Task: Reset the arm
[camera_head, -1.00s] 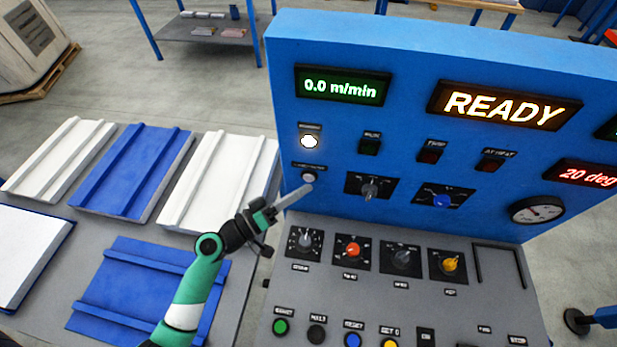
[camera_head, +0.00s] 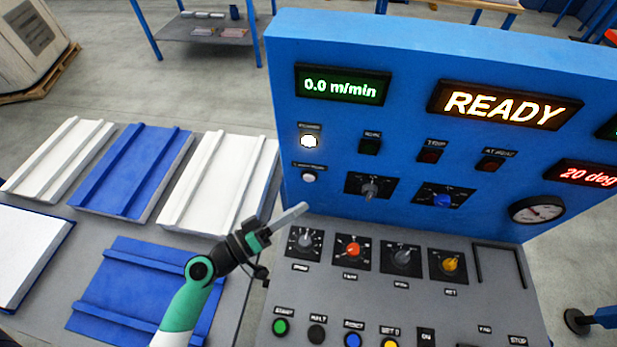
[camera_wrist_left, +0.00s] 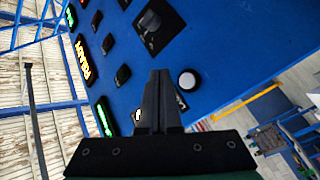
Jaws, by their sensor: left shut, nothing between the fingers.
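My left gripper (camera_head: 303,208) is shut and empty. Its pale fingertips are in front of the lower part of the blue control panel (camera_head: 420,50), just above the sloped grey console (camera_head: 380,310). A white round button (camera_head: 309,176) is on the panel a little above the fingertips, apart from them in the picture. In the left wrist view the closed dark fingers (camera_wrist_left: 160,80) point toward the panel face, with the white button (camera_wrist_left: 187,80) to their right and a dark knob (camera_wrist_left: 150,22) above. My right gripper is not in view.
The console carries several knobs, including a red one (camera_head: 352,250), and coloured buttons such as a green one (camera_head: 280,327). A lit READY sign (camera_head: 505,105) and a lit white lamp (camera_head: 310,141) are on the panel. White and blue panels (camera_head: 130,170) lie on a table at left.

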